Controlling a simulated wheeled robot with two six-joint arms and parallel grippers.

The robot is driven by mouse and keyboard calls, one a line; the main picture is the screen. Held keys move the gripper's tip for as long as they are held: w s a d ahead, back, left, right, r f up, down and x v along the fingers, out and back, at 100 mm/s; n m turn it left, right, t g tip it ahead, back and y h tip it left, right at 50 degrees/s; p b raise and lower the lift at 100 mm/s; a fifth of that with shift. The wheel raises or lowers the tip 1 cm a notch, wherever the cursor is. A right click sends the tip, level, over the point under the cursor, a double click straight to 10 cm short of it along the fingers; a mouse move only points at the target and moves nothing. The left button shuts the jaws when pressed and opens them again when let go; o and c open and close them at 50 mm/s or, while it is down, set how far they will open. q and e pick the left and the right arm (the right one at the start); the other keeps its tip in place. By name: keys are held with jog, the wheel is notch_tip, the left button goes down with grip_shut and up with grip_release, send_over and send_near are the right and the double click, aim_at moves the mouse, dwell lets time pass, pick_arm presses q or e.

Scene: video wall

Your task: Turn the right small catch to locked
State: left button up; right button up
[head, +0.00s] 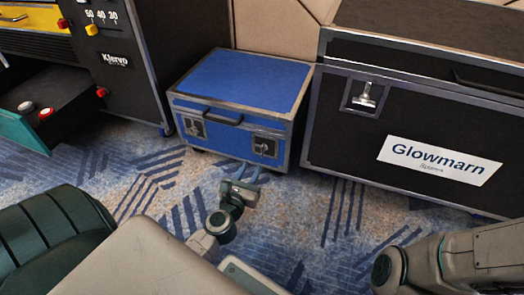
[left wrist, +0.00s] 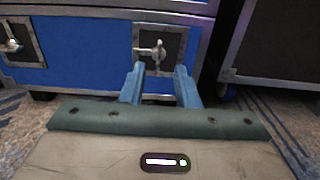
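The blue case (head: 240,82) stands on the carpet and has two small catches on its front. The right small catch (head: 265,147) is a silver turn piece in a dark recessed plate; it also shows in the left wrist view (left wrist: 152,52), with an arm pointing left. The left small catch (head: 193,127) is at the picture's left in the left wrist view (left wrist: 11,43). My left gripper (head: 248,168) is open and empty, just in front of and below the right catch. Its two blue fingers (left wrist: 160,70) point at the case, apart from the catch. My right gripper is out of view.
A large black Glowmarn case (head: 345,138) with a latch (head: 364,95) stands close at the right. A black Kjervo unit (head: 118,75) with sliders and an open drawer (head: 62,110) is at the left. Patterned carpet (head: 150,185) is free in front.

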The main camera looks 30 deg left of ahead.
aim_at(263, 150)
pick_arm(q)
jog(key=b+x, duration=0.1)
jog(key=x, duration=0.8)
jog(key=shift+w, duration=0.15)
jog(key=shift+a+r, duration=0.1)
grip_shut()
